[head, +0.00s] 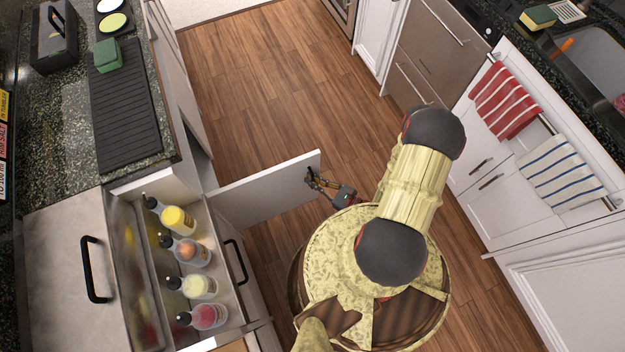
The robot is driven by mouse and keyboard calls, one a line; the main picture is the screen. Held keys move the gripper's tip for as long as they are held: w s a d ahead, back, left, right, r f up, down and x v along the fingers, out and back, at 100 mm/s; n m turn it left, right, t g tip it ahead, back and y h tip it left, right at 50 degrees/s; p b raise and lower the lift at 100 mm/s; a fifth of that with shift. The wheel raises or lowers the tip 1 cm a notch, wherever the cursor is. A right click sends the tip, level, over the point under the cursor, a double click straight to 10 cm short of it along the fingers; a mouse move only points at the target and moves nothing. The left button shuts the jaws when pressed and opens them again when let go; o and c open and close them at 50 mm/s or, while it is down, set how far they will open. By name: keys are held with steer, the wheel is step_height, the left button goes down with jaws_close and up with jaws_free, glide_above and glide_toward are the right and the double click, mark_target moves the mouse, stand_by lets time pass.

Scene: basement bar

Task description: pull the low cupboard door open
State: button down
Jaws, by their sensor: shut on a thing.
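The low cupboard door (268,186) is a white panel in the left counter run. It stands swung well out from the cabinet front, over the wood floor. My gripper (314,180) is at the door's free outer end, with its fingers shut on the dark handle there. The fingers partly cover the handle, so its exact shape is hard to see. The cupboard opening (205,178) shows as a narrow gap behind the door; its inside is mostly hidden by the counter.
A pulled-out bottle rack (158,285) with several bottles sits just nearer than the door. Another black-handled front (236,262) is below it. Wood floor (265,90) is clear beyond the door. Cabinets with red (505,100) and striped white towels (562,172) line the right.

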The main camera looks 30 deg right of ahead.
steer(key=shift+w+d, duration=0.15)
steer(key=shift+d, duration=0.05)
steer(key=c, duration=2.3)
jaws_free()
steer(key=shift+v, duration=6)
